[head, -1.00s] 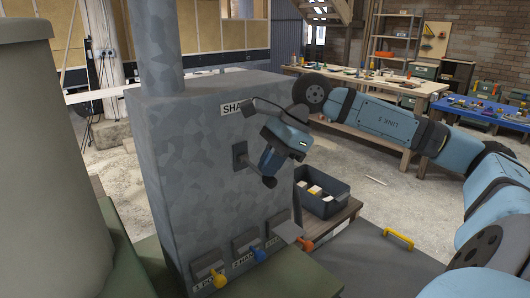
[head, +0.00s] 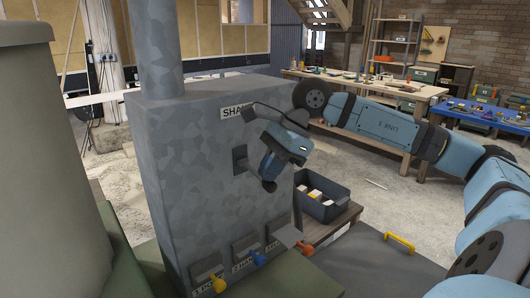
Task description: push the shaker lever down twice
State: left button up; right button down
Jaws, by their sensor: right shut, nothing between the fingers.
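The grey metal cabinet (head: 190,165) carries a label reading "SHA" (head: 232,113), its rest hidden by my right arm. My right gripper (head: 270,170) is shut, pointing down in front of the plate. I cannot tell whether it touches the lever. My left gripper is not in view.
A dark bin (head: 325,208) with pale items stands to the right. A big grey-green cylinder (head: 50,150) fills the left.

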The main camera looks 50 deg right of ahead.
jog(key=shift+w+r+p, duration=0.15)
jog(key=shift+r+p, duration=0.4)
jog(key=shift+p, duration=0.05)
jog(key=shift+w+r+p, duration=0.15)
jog(key=shift+r+p, duration=0.35)
jog(key=shift+p, duration=0.1)
jog(key=shift+w+r+p, duration=0.25)
jog(key=shift+r+p, duration=0.15)
jog(key=shift+p, duration=0.2)
jog(key=shift+w+d+r+p, duration=0.1)
jog(key=shift+w+r+p, duration=0.15)
jog(key=shift+r+p, duration=0.3)
jog(key=shift+w+r+p, duration=0.2)
jog(key=shift+r+p, duration=0.15)
jog(key=shift+p, duration=0.35)
jog(key=shift+w+r+p, duration=0.3)
jog(key=shift+r+p, duration=0.35)
jog(key=shift+p, duration=0.2)
jog(key=shift+w+r+p, duration=0.25)
jog(key=shift+r+p, duration=0.15)
jog(key=shift+p, duration=0.1)
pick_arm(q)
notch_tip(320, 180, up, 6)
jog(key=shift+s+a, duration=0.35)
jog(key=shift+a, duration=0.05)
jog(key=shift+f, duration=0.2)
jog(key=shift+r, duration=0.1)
pick_arm(e)
jog(key=shift+r, duration=0.1)
